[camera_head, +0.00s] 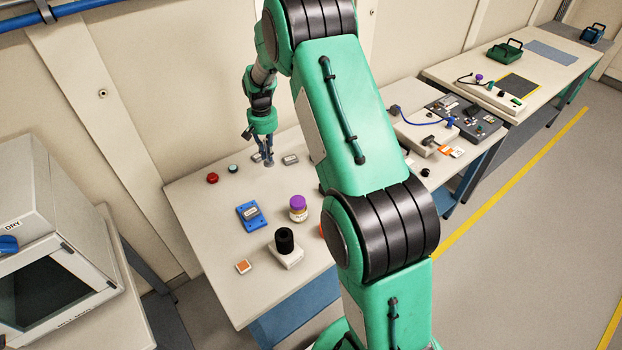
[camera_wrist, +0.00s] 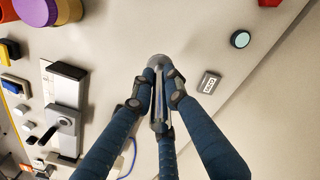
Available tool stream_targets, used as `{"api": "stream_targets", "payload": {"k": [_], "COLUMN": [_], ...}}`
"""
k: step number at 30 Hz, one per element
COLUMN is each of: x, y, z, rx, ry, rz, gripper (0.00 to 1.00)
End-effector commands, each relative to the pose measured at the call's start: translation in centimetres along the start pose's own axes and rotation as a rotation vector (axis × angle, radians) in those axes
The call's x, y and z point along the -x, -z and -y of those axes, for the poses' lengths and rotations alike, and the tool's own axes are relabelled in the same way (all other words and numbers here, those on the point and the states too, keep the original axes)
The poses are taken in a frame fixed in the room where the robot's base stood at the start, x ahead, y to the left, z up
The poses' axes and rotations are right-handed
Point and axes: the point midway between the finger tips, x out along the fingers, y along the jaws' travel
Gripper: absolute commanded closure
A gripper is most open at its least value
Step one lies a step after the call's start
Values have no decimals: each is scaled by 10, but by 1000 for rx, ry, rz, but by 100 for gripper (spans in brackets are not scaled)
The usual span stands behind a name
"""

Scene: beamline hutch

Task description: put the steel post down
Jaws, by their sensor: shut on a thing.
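My gripper (camera_head: 264,150) is over the back part of the near table (camera_head: 192,208), its fingers pointing down. In the wrist view my gripper (camera_wrist: 158,90) has its dark blue fingers closed around the steel post (camera_wrist: 158,112), a slim shiny grey rod with a round end. The post shows only as a small grey piece (camera_head: 269,160) below the fingers in the head view. I cannot tell whether its lower end touches the tabletop.
Near the gripper are a grey labelled block (camera_head: 290,159), a teal button (camera_head: 233,168) and a red button (camera_head: 213,178).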

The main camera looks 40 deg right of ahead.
Motion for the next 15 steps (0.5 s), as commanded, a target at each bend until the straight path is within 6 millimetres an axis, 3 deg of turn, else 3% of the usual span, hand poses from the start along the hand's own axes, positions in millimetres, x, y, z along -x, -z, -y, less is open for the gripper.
{"api": "stream_targets", "payload": {"k": [3, 9, 15], "x": [0, 1, 1], "y": [0, -6, -14], "z": [-45, -110, -154], "rx": [-37, -84, -116], "ry": [0, 1, 1], "rz": [-1, 0, 1], "gripper": [100, 100, 100]}}
